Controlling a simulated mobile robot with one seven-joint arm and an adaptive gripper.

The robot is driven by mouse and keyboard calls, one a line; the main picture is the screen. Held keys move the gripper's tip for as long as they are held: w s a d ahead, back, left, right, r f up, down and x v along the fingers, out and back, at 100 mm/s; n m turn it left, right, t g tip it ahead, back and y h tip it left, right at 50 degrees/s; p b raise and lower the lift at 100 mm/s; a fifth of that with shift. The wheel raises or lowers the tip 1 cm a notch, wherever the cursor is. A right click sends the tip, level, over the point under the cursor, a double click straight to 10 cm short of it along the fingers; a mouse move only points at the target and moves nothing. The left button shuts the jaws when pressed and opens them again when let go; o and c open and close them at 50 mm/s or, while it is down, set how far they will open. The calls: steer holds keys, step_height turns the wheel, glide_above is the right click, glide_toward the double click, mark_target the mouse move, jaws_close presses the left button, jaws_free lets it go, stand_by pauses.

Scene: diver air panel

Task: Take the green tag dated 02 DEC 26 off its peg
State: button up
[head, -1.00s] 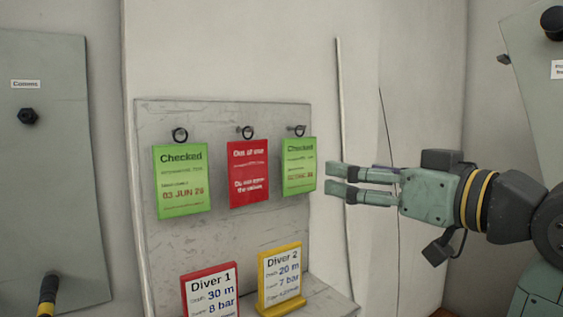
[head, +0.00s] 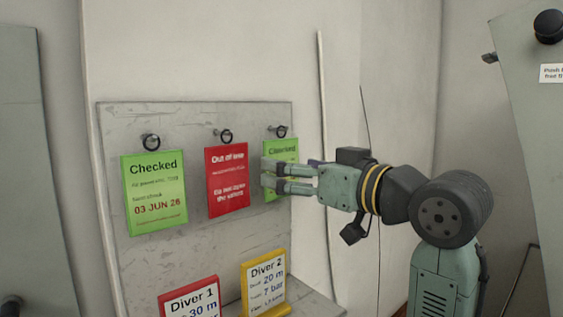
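A green "Checked" tag (head: 281,149) hangs by a ring from the right peg (head: 280,131) of the grey board. My gripper (head: 264,178) is in front of it and covers most of it, date included. The two fingers are parallel, with a narrow gap between them. I cannot tell whether they touch the tag or have any of it between them. Another green "Checked" tag (head: 155,193) hangs from the left peg and reads 03 JUN 26. A red "Out of use" tag (head: 228,181) hangs from the middle peg, just left of my fingertips.
Below the tags stand a red-framed Diver 1 card (head: 190,297) and a yellow-framed Diver 2 card (head: 264,285). The grey board (head: 115,265) is on a pale wall. A grey panel (head: 530,100) with a black knob is at the right edge.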

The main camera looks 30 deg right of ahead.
mark_target(281, 197)
steer(key=shift+w+a+p, duration=0.15)
steer(key=shift+w+p, duration=0.1)
steer(key=shift+w, duration=0.7)
steer(key=shift+w+a+p, duration=0.15)
steer(key=shift+w+p, duration=0.1)
steer(key=shift+w, duration=0.65)
steer(key=shift+c, duration=0.5)
steer(key=c, duration=0.6)
steer(key=shift+r+b, duration=0.2)
steer(key=shift+b, duration=0.25)
steer(key=shift+c, duration=0.2)
steer(key=s+d+b, duration=0.2)
steer(key=s+b, duration=0.2)
steer(key=s, duration=1.4)
steer(key=shift+d, duration=0.25)
steer(key=shift+r, duration=0.1)
